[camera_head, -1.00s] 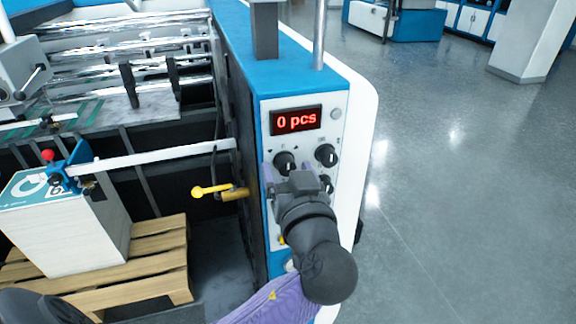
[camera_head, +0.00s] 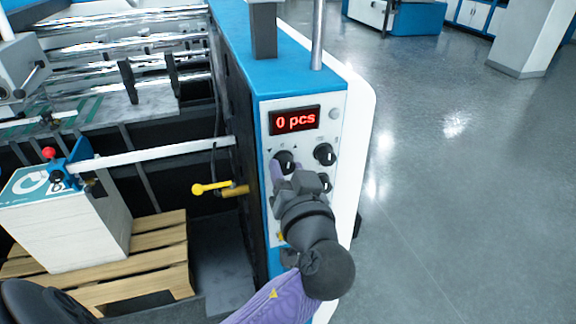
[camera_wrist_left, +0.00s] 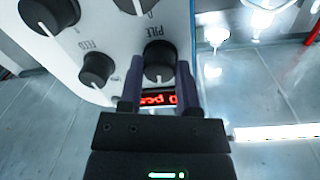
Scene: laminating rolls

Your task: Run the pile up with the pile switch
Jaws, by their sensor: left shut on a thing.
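The pile switch is a black round knob marked PILE (camera_wrist_left: 160,62), at the upper left of the control panel (camera_head: 338,134) in the head view (camera_head: 285,161). My left gripper (camera_wrist_left: 160,80) has a finger on each side of this knob and is shut on it. In the head view my left gripper (camera_head: 289,171) hides the panel below the knob. The red display (camera_head: 295,120) reads 0 pcs. The pile, a white stack (camera_head: 75,235), stands on a wooden pallet (camera_head: 155,240) at the left. My right gripper is not in view.
The FEED knob (camera_wrist_left: 97,68) sits beside the pile knob, with other knobs nearby. A yellow handle (camera_head: 212,188) sticks out left of the panel. A white bar (camera_head: 150,153) crosses above the pallet. The floor (camera_head: 465,210) to the right is open.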

